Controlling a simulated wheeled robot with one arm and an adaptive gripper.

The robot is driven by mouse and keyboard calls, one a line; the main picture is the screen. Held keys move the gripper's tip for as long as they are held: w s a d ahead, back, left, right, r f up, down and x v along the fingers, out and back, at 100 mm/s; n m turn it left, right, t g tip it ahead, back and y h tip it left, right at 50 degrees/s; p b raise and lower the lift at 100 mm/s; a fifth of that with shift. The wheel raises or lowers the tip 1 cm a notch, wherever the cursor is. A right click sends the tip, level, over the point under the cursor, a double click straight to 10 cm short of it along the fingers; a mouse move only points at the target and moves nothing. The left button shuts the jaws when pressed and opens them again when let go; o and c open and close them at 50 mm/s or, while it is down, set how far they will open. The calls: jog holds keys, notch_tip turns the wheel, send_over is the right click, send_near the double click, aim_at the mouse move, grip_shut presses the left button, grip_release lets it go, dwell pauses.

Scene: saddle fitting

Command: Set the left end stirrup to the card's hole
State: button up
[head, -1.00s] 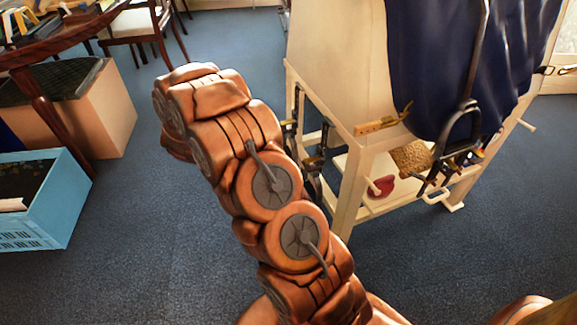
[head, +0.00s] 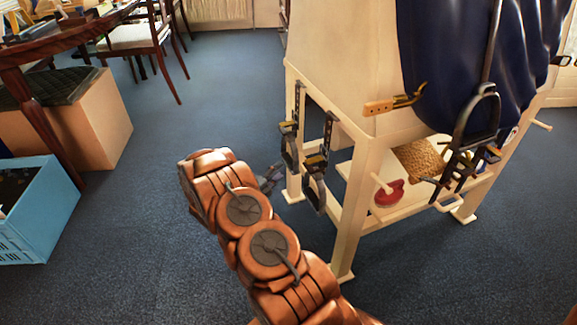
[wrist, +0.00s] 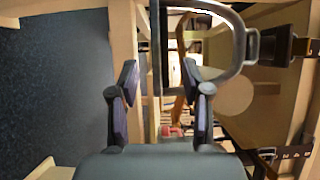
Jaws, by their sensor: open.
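Two dark stirrups on black straps hang at the near end of the pale wooden stand: the left one (head: 289,152) and the right one (head: 316,185). My gripper (head: 270,178) is low beside the left one, partly hidden by my arm. In the wrist view my gripper (wrist: 163,90) is open, with nothing seen held between the fingers. I cannot make out a card with certainty.
The stand (head: 352,205) has pale legs and a low shelf with a red object (head: 389,194). A dark blue cover (head: 430,50) and a larger stirrup (head: 478,115) hang at its side. A blue crate (head: 40,215) stands left. Carpet between is clear.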

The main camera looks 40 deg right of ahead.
aim_at(287, 164)
jog(key=shift+w+d+b, duration=0.25)
jog(key=shift+d+b, duration=0.3)
jog(key=shift+d, duration=1.15)
jog(key=shift+w+d+b, duration=0.2)
jog(key=shift+d+b, duration=0.35)
jog(key=shift+d, duration=1.15)
grip_shut()
